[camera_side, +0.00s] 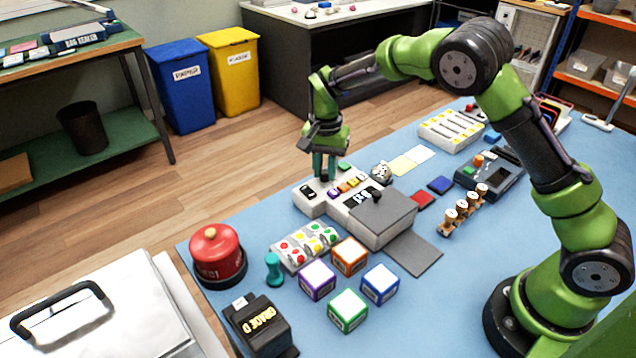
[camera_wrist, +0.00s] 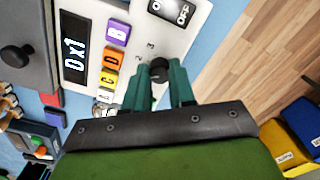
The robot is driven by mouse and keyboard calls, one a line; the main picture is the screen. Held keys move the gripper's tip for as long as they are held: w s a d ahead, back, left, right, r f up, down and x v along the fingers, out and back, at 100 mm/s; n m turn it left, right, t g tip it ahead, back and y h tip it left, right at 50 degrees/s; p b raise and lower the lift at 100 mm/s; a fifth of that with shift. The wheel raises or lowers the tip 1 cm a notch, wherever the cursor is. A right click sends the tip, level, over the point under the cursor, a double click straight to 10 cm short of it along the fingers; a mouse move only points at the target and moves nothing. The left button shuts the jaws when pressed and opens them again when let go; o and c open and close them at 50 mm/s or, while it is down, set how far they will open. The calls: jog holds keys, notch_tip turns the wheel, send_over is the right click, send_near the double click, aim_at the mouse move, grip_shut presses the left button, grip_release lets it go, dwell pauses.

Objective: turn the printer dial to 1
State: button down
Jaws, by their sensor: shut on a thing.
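The printer (camera_side: 372,215) is a pale grey box with a dark grey lid on the blue table. Coloured letter keys (camera_wrist: 114,58) run beside the display, with B, D and C readable. The dial (camera_wrist: 158,70) is a small black knob on the printer's pale panel, with a 2 and a 3 printed near it. My gripper (camera_wrist: 163,82) has teal fingers, pointing down and closed on the dial from both sides. The dial's pointer cannot be made out.
An on/off switch (camera_wrist: 172,12) sits on the panel near the dial. The floor lies beyond the table's back edge.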

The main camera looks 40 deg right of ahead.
aim_at(325, 172)
jog(key=shift+n, duration=1.1)
jog(key=c, duration=0.9)
grip_release()
jog(key=shift+c, duration=0.2)
notch_tip(325, 172, up, 17)
